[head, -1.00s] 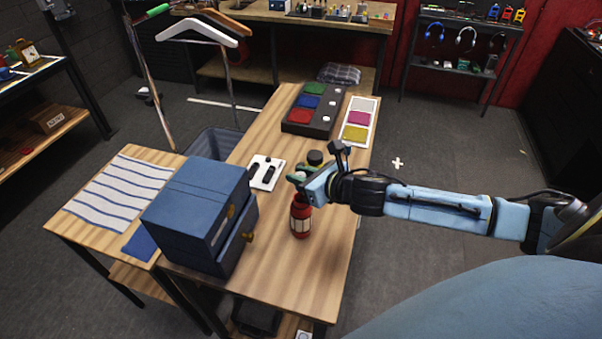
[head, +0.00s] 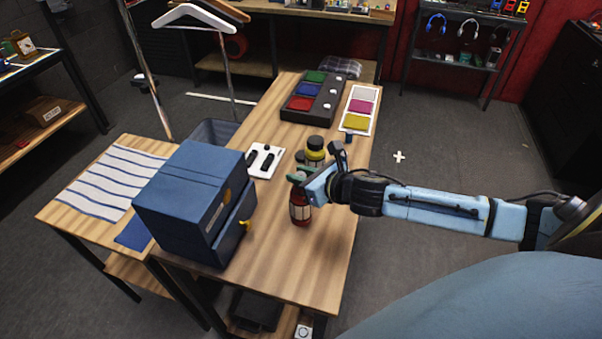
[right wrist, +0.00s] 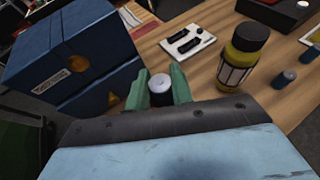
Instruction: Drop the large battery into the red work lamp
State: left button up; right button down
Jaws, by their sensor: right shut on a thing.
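The red work lamp (head: 300,212) stands upright on the wooden table, below my right gripper (head: 297,176). My right gripper's green fingers (right wrist: 160,90) are shut on a battery (right wrist: 160,86), a cylinder with a pale end facing up. In the head view the gripper is right over the lamp's top and hides it, so I cannot tell whether the battery touches the lamp or is inside its opening. My left gripper is not in view.
A yellow lamp (head: 315,150) with a black cap stands just behind. Small batteries (right wrist: 285,78) stand near it. A white plate with dark slots (head: 264,161) lies left of it. A blue drawer box (head: 190,200) stands at left. Colored button pads (head: 310,100) lie at the far end.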

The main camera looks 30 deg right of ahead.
jog(key=c, duration=1.1)
grip_release()
jog(key=shift+c, duration=0.2)
jog(key=v, duration=1.3)
jog(key=shift+s, duration=0.2)
jog(key=shift+d, duration=0.1)
